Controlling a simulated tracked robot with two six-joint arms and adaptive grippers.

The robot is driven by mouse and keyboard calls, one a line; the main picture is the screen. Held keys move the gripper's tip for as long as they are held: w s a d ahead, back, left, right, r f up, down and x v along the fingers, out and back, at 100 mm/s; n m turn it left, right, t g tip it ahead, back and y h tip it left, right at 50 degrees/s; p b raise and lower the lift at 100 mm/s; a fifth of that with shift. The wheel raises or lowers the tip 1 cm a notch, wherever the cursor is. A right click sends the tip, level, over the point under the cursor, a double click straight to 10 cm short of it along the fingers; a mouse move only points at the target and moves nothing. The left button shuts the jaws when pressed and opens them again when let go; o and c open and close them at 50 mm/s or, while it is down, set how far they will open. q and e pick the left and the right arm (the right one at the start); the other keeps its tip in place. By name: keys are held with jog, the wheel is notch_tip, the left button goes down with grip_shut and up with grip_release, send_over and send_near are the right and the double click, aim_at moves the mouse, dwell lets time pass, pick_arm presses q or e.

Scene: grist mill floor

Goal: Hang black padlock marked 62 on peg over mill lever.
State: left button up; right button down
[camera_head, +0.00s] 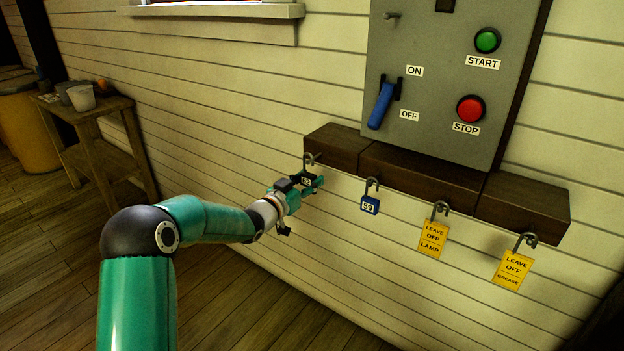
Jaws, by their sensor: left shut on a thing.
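The black padlock (306,181) with a 62 label is at the left wooden block, its shackle up by the hook under that block. My left gripper (316,184) is shut on its body and partly hides it. I cannot tell whether the shackle is still around the hook. The blue mill lever (382,106) is on the grey panel (431,100), tilted down toward the OFF label. A small bare peg (391,16) sticks out above the lever. My right gripper is not in view.
A blue padlock marked 59 (370,206) and two yellow tags, LAMP (433,239) and GREASE (513,270), hang from the dark wooden blocks (420,180). Green START (487,40) and red STOP (470,108) buttons are on the panel's right. A wooden table (95,103) stands far left.

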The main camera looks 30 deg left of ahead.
aim_at(307, 182)
pick_arm(q)
jog(key=shift+s+a+b, duration=0.15)
jog(key=shift+s+b, duration=0.45)
jog(key=shift+s, duration=0.85)
jog(key=shift+s+a+b, duration=0.1)
jog(key=shift+s+b, duration=0.45)
jog(key=shift+s, duration=1)
jog(key=shift+d, duration=0.1)
